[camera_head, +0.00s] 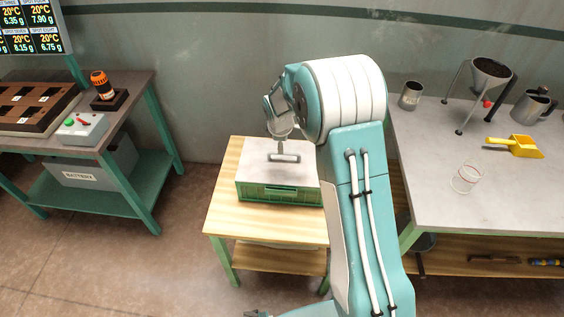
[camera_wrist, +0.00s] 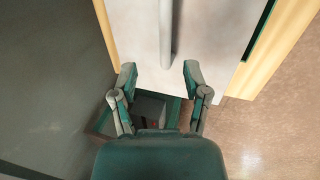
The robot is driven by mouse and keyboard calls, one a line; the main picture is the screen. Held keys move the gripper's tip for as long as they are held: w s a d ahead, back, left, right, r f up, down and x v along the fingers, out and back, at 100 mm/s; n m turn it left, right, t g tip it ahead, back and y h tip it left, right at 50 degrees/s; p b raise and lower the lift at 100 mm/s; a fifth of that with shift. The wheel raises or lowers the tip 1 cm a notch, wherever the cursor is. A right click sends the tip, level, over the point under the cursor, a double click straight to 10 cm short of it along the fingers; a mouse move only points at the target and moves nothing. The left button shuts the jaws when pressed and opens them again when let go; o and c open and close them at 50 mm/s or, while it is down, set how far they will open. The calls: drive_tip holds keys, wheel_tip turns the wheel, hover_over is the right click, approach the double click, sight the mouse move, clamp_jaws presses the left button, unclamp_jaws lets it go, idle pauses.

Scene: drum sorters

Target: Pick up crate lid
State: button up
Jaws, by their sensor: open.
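The crate lid (camera_head: 256,170) is a flat light grey panel with a raised bar handle (camera_head: 284,157). It sits on the green crate (camera_head: 246,190), with its right part hidden behind my arm. In the wrist view the lid (camera_wrist: 208,40) fills the upper middle, and its handle (camera_wrist: 166,35) runs up the picture. My gripper (camera_head: 279,122) is above the lid near the handle. In the wrist view my gripper (camera_wrist: 159,77) is open and empty, its fingers spread to either side of the handle's line. Any contact cannot be told.
The crate stands on a small wooden table (camera_head: 226,217). At right, a grey bench (camera_head: 430,185) holds a funnel stand (camera_head: 489,75), a yellow scoop (camera_head: 521,147) and metal cups. At left, a bench holds a control box (camera_head: 82,129) and an orange bottle (camera_head: 101,84). A wall is behind.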

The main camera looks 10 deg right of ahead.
sight(285, 153)
drive_tip(key=shift+w+d+f, duration=0.1)
drive_tip(key=shift+d+f, duration=0.1)
drive_tip(key=shift+f, duration=0.2)
drive_tip(key=shift+w+d+f, duration=0.1)
drive_tip(key=shift+d+f, duration=0.05)
drive_tip(key=shift+f, duration=0.25)
drive_tip(key=x, duration=0.4)
drive_tip(key=shift+s+d+f, duration=0.2)
drive_tip(key=shift+s+f, duration=0.1)
drive_tip(key=shift+f, duration=0.1)
drive_tip(key=shift+w+a+f, duration=0.1)
drive_tip(key=shift+a+f, duration=0.1)
drive_tip(key=shift+f, duration=0.05)
drive_tip(key=shift+d, duration=0.15)
clamp_jaws()
